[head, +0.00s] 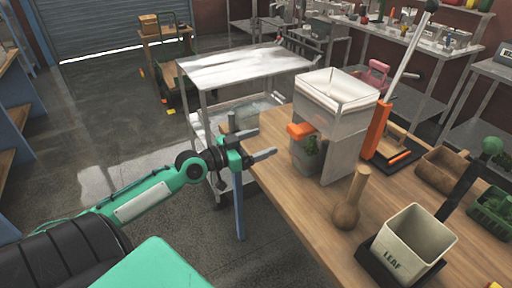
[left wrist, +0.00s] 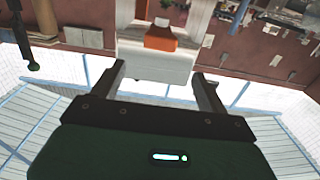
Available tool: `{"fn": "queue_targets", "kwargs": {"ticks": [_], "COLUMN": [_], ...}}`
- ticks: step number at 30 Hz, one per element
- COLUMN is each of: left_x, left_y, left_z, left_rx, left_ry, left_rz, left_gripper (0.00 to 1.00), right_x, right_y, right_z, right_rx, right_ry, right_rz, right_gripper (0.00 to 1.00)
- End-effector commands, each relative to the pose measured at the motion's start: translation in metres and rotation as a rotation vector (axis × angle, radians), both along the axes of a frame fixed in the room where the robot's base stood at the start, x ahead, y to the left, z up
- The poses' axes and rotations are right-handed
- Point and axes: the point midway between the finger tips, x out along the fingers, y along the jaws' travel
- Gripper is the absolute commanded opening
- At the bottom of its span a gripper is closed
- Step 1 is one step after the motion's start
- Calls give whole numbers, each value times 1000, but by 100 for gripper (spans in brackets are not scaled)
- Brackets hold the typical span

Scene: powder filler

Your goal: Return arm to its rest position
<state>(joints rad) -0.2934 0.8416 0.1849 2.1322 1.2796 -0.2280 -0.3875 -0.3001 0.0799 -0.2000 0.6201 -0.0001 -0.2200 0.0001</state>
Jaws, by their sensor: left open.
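My left gripper (head: 256,144) is open and empty in the head view. It hangs in the air at the near left edge of the wooden table, left of the powder filler. Its two fingers point right toward the filler and are apart from it. In the left wrist view the two open fingers (left wrist: 160,85) show with nothing between them. The powder filler (head: 345,135) is a grey box with an open hopper on top and an orange spout on its left side. It also shows beyond the fingers in the left wrist view (left wrist: 155,62). My right gripper is not seen.
A metal cart (head: 235,68) stands behind my left gripper. Open floor lies at the left.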

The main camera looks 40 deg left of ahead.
Motion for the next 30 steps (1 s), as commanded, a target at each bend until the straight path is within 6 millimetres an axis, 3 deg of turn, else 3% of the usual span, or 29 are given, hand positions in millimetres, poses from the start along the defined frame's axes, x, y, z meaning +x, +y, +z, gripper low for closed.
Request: {"fn": "queue_targets", "kwargs": {"ticks": [23,26,29,30], "left_x": [-6,-3,4,6], "left_y": [3,10,30,41], "left_z": [0,-13,-49,-71], "left_rx": [0,0,2,5], "left_ry": [1,17,65,94], "left_rz": [0,21,80,112], "left_gripper": [76,76,76,76], "right_x": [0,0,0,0], "right_y": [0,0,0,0], "right_z": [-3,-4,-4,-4], "right_rx": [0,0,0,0], "right_ry": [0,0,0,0], "right_rz": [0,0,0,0], "right_gripper": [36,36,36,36]}}
